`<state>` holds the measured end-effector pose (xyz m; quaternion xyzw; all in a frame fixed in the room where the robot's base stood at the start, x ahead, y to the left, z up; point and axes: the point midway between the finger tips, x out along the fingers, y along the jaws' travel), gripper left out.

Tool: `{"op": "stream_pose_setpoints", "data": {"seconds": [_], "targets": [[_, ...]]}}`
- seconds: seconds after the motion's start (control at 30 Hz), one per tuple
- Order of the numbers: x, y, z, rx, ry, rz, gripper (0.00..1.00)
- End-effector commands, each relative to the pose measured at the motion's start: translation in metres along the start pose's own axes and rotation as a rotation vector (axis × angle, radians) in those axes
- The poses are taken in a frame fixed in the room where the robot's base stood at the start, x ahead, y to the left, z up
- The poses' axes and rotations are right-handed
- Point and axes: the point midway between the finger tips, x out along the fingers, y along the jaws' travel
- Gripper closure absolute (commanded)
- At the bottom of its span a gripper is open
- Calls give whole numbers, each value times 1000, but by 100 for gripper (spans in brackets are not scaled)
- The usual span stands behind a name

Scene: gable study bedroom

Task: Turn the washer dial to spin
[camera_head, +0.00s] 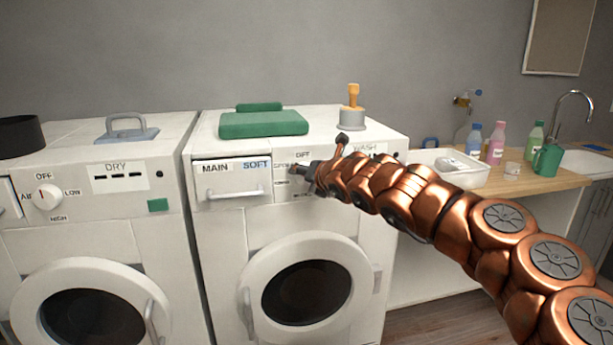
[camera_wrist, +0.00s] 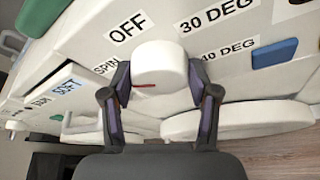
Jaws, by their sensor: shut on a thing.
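The washer dial (camera_wrist: 160,68) is a white round knob on the washer's front panel. In the wrist view, it sits between the two fingers of my gripper (camera_wrist: 158,80), which is shut on it. A red mark on the dial points left, roughly toward the side of the SPIN label (camera_wrist: 106,67). That label is partly hidden by the left finger. The OFF, 30 DEG and 40 DEG labels stand around the dial. In the head view, my gripper (camera_head: 308,174) is against the panel of the washer (camera_head: 225,220), and the dial is hidden behind it.
A dryer (camera_head: 120,235) with its own dial (camera_head: 47,197) stands left of the washer. The detergent drawer (camera_head: 230,180) is left of my gripper. A green folded item (camera_head: 264,123) lies on the washer. A white tray (camera_head: 465,175) and bottles are on the right counter.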

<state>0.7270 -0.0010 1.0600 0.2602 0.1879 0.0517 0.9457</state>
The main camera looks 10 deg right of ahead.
Motion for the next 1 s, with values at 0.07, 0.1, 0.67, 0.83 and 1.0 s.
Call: {"op": "stream_pose_setpoints", "data": {"seconds": [0.07,0.1,0.67,0.83,1.0], "targets": [[1,0,-3,4,5,0,75],[1,0,-3,5,5,0,75],[1,0,-1,3,2,1,14],[0,0,-1,2,1,1,14],[-2,0,-1,2,1,1,14]]}}
